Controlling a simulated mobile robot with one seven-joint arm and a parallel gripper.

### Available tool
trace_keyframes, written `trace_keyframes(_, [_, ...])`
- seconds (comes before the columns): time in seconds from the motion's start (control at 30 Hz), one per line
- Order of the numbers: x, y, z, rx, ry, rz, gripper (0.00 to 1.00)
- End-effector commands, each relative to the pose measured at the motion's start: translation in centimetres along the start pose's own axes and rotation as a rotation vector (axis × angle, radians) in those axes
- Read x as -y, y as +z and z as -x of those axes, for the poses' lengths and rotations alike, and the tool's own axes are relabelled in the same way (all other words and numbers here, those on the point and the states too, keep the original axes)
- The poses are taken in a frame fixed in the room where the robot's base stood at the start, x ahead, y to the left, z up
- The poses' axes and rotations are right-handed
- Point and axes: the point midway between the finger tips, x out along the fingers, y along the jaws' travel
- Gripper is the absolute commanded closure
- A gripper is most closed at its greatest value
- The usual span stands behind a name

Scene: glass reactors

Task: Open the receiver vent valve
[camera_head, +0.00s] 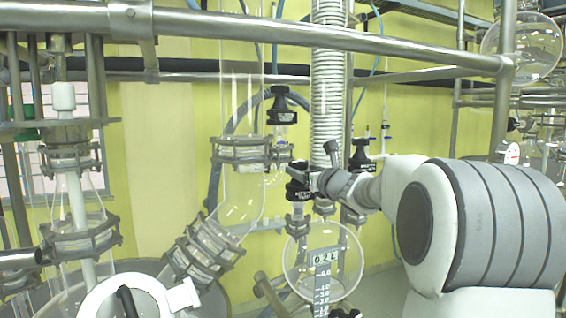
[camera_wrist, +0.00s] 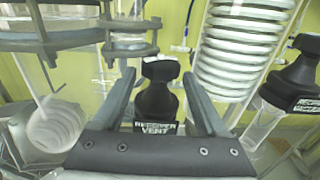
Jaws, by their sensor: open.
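The receiver vent valve is a black knob (camera_wrist: 158,98) with a white-lettered label reading "RECEIVER VENT" in the wrist view. It stands upright between the two grey fingers of my gripper (camera_wrist: 160,76). The fingers are spread, with a visible gap on each side of the knob. In the head view my gripper (camera_head: 313,180) reaches in from the right to a black valve (camera_head: 297,194) above the round glass receiver (camera_head: 322,262). The fingers partly hide the valve there.
Another black valve (camera_wrist: 296,78) stands right of my gripper in the wrist view, beside the coiled glass condenser (camera_wrist: 245,45). A clamped glass joint (camera_wrist: 128,42) is close behind on the left. In the head view a metal rail (camera_head: 270,32) crosses above the arm.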

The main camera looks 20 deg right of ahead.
Motion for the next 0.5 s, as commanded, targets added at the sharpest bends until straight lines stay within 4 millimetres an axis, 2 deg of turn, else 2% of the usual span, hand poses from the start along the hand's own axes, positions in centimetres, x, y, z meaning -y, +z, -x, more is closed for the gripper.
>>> trace_keyframes(0.2, [-0.1,0.1,-3.6,-0.001,0.003,-0.003,0.26])
trace_keyframes(0.5, [-0.1,0.1,-6.2,0.0,0.002,-0.001,0.26])
